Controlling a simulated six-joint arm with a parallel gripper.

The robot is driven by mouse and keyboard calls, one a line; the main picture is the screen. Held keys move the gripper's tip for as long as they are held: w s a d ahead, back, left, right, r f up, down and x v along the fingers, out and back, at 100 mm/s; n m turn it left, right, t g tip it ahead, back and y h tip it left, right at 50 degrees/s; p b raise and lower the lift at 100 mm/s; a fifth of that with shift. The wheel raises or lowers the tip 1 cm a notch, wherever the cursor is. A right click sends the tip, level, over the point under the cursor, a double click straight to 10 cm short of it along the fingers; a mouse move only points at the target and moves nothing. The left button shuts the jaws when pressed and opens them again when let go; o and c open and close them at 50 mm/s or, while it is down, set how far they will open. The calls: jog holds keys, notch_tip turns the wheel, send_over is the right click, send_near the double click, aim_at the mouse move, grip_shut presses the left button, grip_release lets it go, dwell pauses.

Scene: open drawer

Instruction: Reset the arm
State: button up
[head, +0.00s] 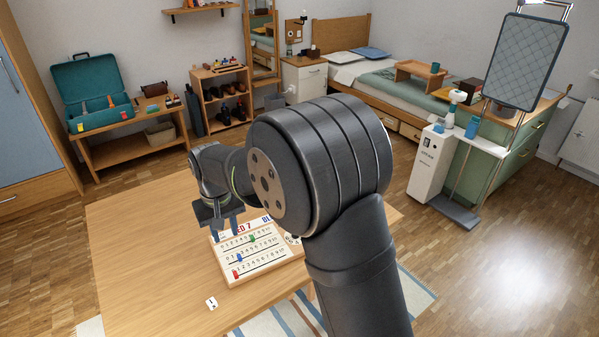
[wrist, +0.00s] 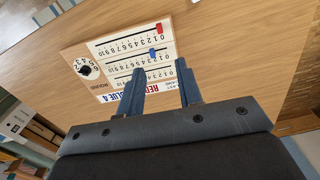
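My arm reaches over a wooden table (head: 140,250). My gripper (head: 225,234) points down near the far left corner of a white score board with wooden edges (head: 262,262). Its two dark blue fingers are apart with nothing between them, and this also shows in the wrist view (wrist: 161,72). The board (wrist: 110,50) lies on the table beyond the fingertips there. Its number rows carry a red slider (head: 236,274), a blue slider (head: 239,258) and a green slider (head: 252,239). The green one is hidden in the wrist view. The fingers appear clear of the board.
A small white numbered piece (head: 211,303) lies on the table in front of the board. The table's left part is bare. A bench with a teal case (head: 92,92), a shoe shelf (head: 220,95), a bed (head: 385,85) and a white wheeled unit (head: 432,165) stand beyond.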

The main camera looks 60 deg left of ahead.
notch_tip(320, 180, down, 17)
jog(key=shift+f, duration=0.1)
jog(key=shift+w, duration=0.15)
dwell(0.4)
jog(key=o, duration=1.2)
jog(key=shift+o, duration=1.4)
notch_tip(320, 180, up, 12)
jog(key=a, duration=0.2)
notch_tip(320, 180, up, 12)
jog(key=n, duration=0.1)
send_over(236, 273)
notch_tip(236, 273, down, 9)
